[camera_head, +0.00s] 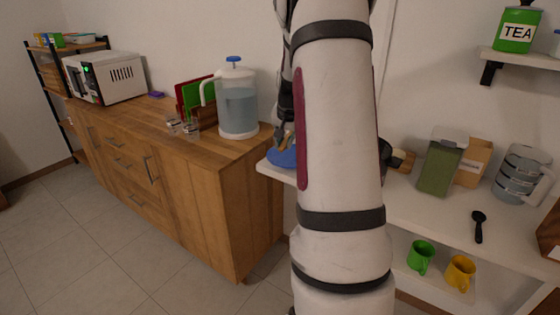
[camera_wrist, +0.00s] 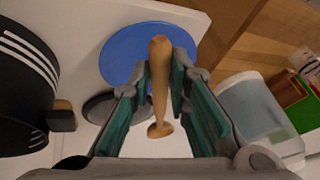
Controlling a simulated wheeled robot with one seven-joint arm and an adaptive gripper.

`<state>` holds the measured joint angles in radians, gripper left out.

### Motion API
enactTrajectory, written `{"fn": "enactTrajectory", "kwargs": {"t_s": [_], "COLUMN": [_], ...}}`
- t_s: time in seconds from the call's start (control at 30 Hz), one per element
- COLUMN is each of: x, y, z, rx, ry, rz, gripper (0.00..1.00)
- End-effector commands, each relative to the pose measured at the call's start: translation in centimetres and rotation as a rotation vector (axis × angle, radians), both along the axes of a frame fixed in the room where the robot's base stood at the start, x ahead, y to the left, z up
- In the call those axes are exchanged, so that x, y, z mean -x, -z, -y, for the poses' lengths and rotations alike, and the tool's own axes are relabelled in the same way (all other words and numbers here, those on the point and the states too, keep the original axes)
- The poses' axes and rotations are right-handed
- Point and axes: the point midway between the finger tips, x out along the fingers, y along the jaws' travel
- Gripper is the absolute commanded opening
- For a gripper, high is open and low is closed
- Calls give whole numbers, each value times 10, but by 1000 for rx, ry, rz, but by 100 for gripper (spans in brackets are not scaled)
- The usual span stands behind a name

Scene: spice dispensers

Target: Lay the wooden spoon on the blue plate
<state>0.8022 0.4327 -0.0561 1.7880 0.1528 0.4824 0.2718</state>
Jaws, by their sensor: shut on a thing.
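The wooden spoon (camera_wrist: 160,85) is between the teal pads of my gripper (camera_wrist: 160,84), which is shut on it in the wrist view. One end of the spoon overlaps the blue plate (camera_wrist: 117,55) in that view; I cannot tell whether they touch. In the head view the blue plate (camera_head: 281,159) lies at the left end of the white counter. My arm hides much of it there, and a small part of the spoon (camera_head: 288,138) shows just above it.
A dark pot (camera_wrist: 25,75) and a grey round lid-like thing (camera_wrist: 101,104) are near the plate. A water dispenser (camera_head: 238,103) stands on the wooden cabinet. A green container (camera_head: 442,165) and black spoon (camera_head: 479,226) are on the white counter (camera_head: 425,205).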

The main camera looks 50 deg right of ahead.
Motion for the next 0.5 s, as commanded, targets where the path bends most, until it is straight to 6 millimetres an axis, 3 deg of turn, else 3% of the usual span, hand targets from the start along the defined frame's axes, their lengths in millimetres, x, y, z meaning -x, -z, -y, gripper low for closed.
{"fn": "enactTrajectory", "kwargs": {"t_s": [0.1,0.37,0.5], "x": [0,0,0], "y": [21,41,61], "z": [0,0,-1], "rx": [-2,-1,-3], "ry": [0,0,-1], "rz": [0,0,-1], "gripper": [0,0,0]}}
